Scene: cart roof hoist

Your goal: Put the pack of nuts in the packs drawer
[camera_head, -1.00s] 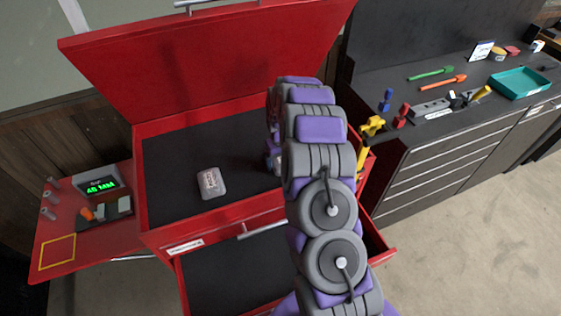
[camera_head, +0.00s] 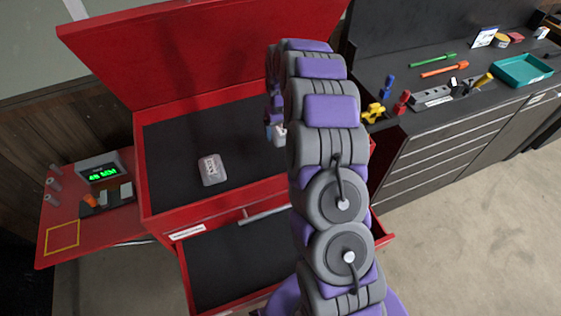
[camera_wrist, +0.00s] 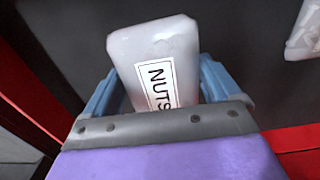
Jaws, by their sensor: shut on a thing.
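The pack of nuts (camera_wrist: 150,55) is a pale grey pack with a white label reading NUTS. My gripper (camera_wrist: 158,85) is shut on it, one blue finger on each side. In the head view the pack (camera_head: 280,138) shows partly beside my arm, above the red cart's top tray; my arm hides much of the gripper. An open drawer (camera_head: 235,268) with a dark, bare visible floor juts out below the tray. A white label (camera_head: 187,231) on the red front above it is too small to read.
Another pale pack (camera_head: 211,169) lies in the cart's top tray (camera_head: 170,150), under the raised red lid (camera_head: 210,50). A grey workbench (camera_head: 440,140) with tools and a teal tray (camera_head: 522,70) stands at right.

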